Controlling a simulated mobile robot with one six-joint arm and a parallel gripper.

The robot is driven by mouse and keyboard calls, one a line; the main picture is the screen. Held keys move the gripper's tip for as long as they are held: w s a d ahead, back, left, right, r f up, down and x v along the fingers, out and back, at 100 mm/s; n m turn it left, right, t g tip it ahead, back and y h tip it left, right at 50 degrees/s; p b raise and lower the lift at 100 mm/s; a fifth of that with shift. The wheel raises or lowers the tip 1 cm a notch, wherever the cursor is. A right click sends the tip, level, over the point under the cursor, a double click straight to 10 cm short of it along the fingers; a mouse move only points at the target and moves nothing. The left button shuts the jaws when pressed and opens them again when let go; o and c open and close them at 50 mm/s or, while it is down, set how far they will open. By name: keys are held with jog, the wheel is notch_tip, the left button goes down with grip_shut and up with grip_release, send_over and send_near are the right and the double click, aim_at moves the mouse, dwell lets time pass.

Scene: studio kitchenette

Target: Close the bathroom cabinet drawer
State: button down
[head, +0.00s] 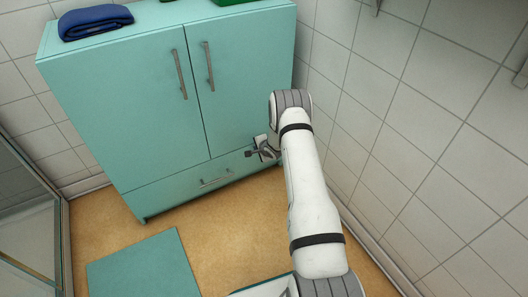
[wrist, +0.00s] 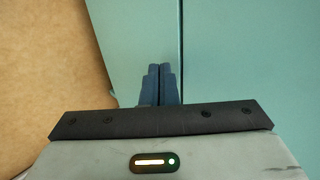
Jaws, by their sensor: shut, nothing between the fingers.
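The teal bathroom cabinet (head: 120,100) stands against the back wall, with two upper doors and one wide drawer (head: 165,196) at the bottom. The drawer has a horizontal metal handle (head: 216,179). Its front looks flush or nearly flush with the doors; a small gap cannot be told. My gripper (head: 249,154) is at the right part of the cabinet front, near the drawer's top edge and right of the handle. In the wrist view my gripper's fingers (wrist: 160,70) are together and empty, in front of the teal panel beside a dark seam. Contact cannot be told.
Two upright door handles (head: 180,74) are above the drawer. A folded blue towel (head: 96,22) lies on the cabinet top. A teal mat (head: 145,268) lies on the floor. A tiled wall (head: 420,130) is close on the right, and a glass panel (head: 25,215) is at left.

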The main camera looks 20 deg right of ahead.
jog(key=s+f+p+v, duration=0.15)
jog(key=p+v, duration=0.25)
jog(key=v, duration=0.8)
jog(key=s+a+r+n+g+h+p, duration=0.1)
jog(key=s+r+n+p, duration=0.3)
jog(key=r, duration=0.9)
jog(key=s+a+r+n+g+h+p, duration=0.1)
jog(key=r+p, duration=0.4)
jog(key=r, duration=0.8)
jog(key=s+r+n+g+h+p, duration=0.1)
jog(key=s+r+n+p, duration=0.3)
jog(key=r, duration=1)
jog(key=s+a+r+n+g+p, duration=0.1)
jog(key=s+a+r+n+p, duration=0.1)
jog(key=s+r+p, duration=0.3)
jog(key=s+a+r+n+g+y+p, duration=0.1)
jog(key=s+a+r+p, duration=0.3)
jog(key=s+r, duration=0.9)
jog(key=s+a+r+n+g+p, duration=0.1)
jog(key=s+a+r+n+p, duration=0.2)
jog(key=s+r+p, duration=0.3)
jog(key=s+r+n, duration=0.1)
jog(key=s+r, duration=0.2)
jog(key=s, duration=0.2)
jog(key=shift+a+r+g, duration=0.35)
jog(key=shift+a+g, duration=0.05)
